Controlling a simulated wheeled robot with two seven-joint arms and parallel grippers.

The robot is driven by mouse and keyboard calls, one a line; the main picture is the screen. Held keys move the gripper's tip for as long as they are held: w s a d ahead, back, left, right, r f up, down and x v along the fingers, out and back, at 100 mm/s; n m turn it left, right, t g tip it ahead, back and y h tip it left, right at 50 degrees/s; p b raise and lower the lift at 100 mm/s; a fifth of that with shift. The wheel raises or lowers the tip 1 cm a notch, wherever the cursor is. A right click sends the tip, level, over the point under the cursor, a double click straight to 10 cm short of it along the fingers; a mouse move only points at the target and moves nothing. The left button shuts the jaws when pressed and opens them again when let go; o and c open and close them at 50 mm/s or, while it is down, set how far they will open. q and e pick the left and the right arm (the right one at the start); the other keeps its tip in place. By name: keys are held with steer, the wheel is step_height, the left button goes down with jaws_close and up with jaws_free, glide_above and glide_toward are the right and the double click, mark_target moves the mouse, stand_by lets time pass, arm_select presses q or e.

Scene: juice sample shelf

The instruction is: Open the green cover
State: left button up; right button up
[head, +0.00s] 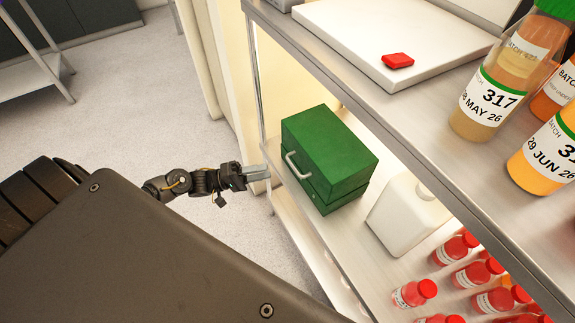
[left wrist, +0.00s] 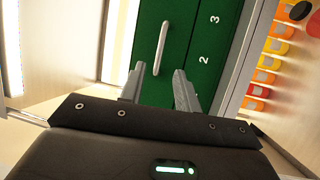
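The green box with its green cover (head: 335,148) stands on the middle shelf, and the cover appears shut. A pale bar handle (head: 291,166) is on its front face. My left gripper (head: 264,172) is just left of the box, pointing at that face and apart from the handle. In the left wrist view the two fingers (left wrist: 158,82) are spread with nothing between them. The handle (left wrist: 162,47) shows beyond the fingertips, roughly in line with the gap. The green face (left wrist: 185,30) carries the white numbers 2 and 3. My right gripper is not in view.
A white jug (head: 400,212) stands close to the right of the box. Several red-capped bottles (head: 415,292) are farther right. A shelf post (head: 257,90) stands near my gripper.

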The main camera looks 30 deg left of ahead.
arm_select(q)
steer(key=p+x, duration=0.1)
steer(key=x, duration=0.7)
steer(key=shift+w+d, duration=0.25)
steer(key=shift+d, duration=0.05)
steer(key=shift+c, duration=0.4)
jaws_close()
steer(key=shift+a, duration=0.1)
